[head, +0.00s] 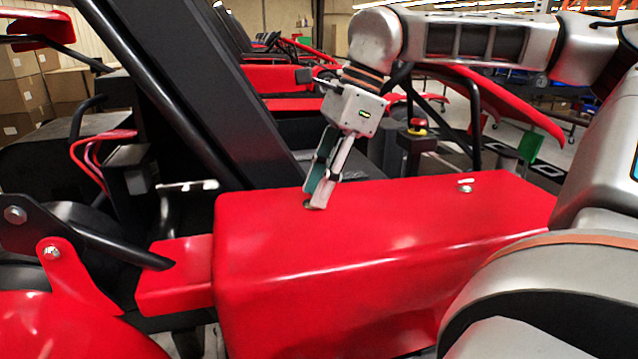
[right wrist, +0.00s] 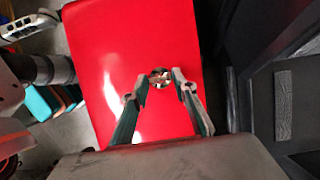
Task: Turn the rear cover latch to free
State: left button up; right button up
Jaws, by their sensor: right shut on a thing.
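The red cover (head: 390,235) fills the middle of the head view and also shows in the right wrist view (right wrist: 110,40). A small round metallic latch (right wrist: 160,77) sits on its top, near one edge. My right gripper (head: 316,200) reaches down to this latch, its fingertips low at the cover's top face. In the right wrist view the two fingers (right wrist: 162,84) stand on either side of the latch, shut on it. The fingers partly hide the latch in the head view. A second small metal latch (head: 465,186) sits further right on the cover. My left gripper is out of view.
Black slanted frame bars (head: 165,95) rise just left of my right gripper. Cardboard boxes (head: 25,95) are at the far left. Other red karts stand behind.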

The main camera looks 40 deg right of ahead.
jog(key=o, duration=1.1)
jog(key=shift+r, duration=0.1)
jog(key=v, duration=1.1)
jog(key=shift+d+r, duration=0.15)
jog(key=shift+r, duration=0.25)
